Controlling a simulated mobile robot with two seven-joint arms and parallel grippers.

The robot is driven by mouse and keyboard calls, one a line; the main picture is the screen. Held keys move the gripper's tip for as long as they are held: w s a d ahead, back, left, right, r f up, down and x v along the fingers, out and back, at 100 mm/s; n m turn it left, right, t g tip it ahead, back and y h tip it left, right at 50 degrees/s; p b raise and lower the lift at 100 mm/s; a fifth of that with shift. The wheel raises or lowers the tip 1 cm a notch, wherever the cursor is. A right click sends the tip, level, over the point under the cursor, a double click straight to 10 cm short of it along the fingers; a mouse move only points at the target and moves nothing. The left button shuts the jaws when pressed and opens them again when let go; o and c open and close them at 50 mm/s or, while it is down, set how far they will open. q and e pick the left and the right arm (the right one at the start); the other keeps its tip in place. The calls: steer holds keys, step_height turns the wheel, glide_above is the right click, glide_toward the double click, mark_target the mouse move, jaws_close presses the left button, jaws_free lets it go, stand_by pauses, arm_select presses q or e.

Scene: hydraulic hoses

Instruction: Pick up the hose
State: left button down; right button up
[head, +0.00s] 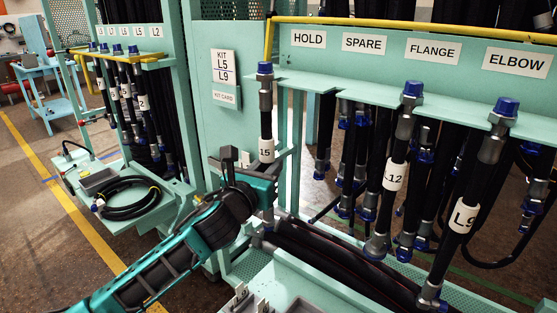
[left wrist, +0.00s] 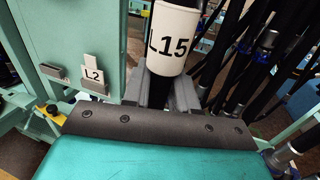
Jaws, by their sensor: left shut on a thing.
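A black hose with a white L15 label (head: 266,150) stands upright at the left end of the rack, a blue cap on its top fitting. In the left wrist view its label (left wrist: 173,40) shows large, just above the fingers. My left gripper (head: 258,164) is shut on this hose just below the label; its grey fingers (left wrist: 168,92) lie on both sides of the black hose. I cannot tell whether the hose's top still touches the rack. The hose's lower end is partly hidden by my arm. My right gripper is not in view.
The green rack shelf (head: 390,97) carries HOLD, SPARE, FLANGE and ELBOW signs. Hoses L12 (head: 395,177) and L9 (head: 462,215) hang at the right, with several more behind. A KIT L5 L9 card (head: 223,66) is on the post. A coiled hose (head: 130,198) lies on a tray at left.

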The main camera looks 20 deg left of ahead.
arm_select(q)
steer(key=s+a, duration=0.4)
steer(key=s, duration=0.8)
steer(key=shift+s+a, duration=0.2)
steer(key=shift+a, duration=0.05)
steer(key=shift+r, duration=0.1)
stand_by(0.9)
